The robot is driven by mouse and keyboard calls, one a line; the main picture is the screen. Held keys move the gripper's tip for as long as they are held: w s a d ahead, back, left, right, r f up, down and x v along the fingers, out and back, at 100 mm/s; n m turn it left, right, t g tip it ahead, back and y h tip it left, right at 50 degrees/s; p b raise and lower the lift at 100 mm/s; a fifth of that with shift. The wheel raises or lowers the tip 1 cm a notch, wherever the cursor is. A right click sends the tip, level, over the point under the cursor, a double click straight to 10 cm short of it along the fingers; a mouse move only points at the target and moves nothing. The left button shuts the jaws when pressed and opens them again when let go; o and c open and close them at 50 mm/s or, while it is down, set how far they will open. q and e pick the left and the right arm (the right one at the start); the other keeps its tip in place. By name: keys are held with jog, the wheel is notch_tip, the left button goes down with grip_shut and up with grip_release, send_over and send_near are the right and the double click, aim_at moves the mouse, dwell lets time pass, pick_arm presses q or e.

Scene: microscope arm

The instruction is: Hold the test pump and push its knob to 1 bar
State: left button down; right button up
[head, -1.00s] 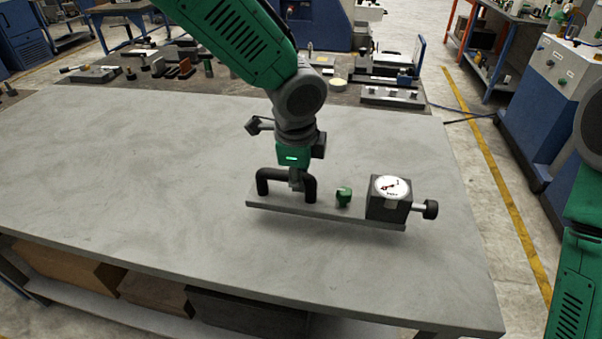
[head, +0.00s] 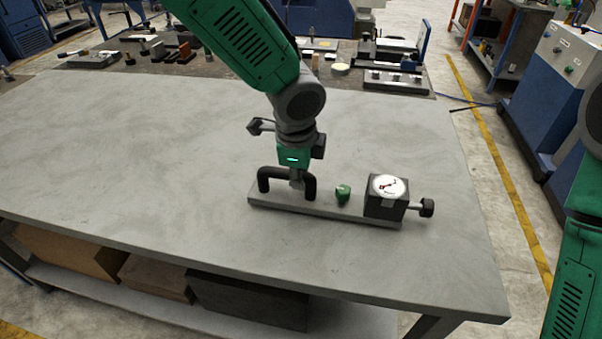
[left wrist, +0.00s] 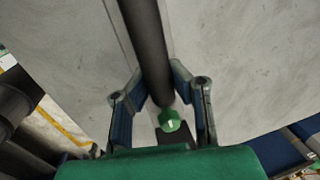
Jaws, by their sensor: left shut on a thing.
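The test pump is a flat grey plate (head: 330,210) with a black arched handle (head: 271,173), a small green cap (head: 343,192), a black gauge box (head: 385,207) with a white dial (head: 388,186), and a black knob (head: 427,207) on a short rod at its right end. The dial reading is too small to tell. My left gripper (head: 297,182) is shut on the handle. In the left wrist view the dark handle bar (left wrist: 148,45) runs between its fingers. The plate is over the bench; whether it touches cannot be told. My right gripper is not in view.
The grey bench top (head: 130,150) is clear left of the pump and in front of it. A darker bench (head: 280,75) behind holds several tools and fixtures. My right arm shows at the right edge. Boxes (head: 245,300) sit on the shelf below.

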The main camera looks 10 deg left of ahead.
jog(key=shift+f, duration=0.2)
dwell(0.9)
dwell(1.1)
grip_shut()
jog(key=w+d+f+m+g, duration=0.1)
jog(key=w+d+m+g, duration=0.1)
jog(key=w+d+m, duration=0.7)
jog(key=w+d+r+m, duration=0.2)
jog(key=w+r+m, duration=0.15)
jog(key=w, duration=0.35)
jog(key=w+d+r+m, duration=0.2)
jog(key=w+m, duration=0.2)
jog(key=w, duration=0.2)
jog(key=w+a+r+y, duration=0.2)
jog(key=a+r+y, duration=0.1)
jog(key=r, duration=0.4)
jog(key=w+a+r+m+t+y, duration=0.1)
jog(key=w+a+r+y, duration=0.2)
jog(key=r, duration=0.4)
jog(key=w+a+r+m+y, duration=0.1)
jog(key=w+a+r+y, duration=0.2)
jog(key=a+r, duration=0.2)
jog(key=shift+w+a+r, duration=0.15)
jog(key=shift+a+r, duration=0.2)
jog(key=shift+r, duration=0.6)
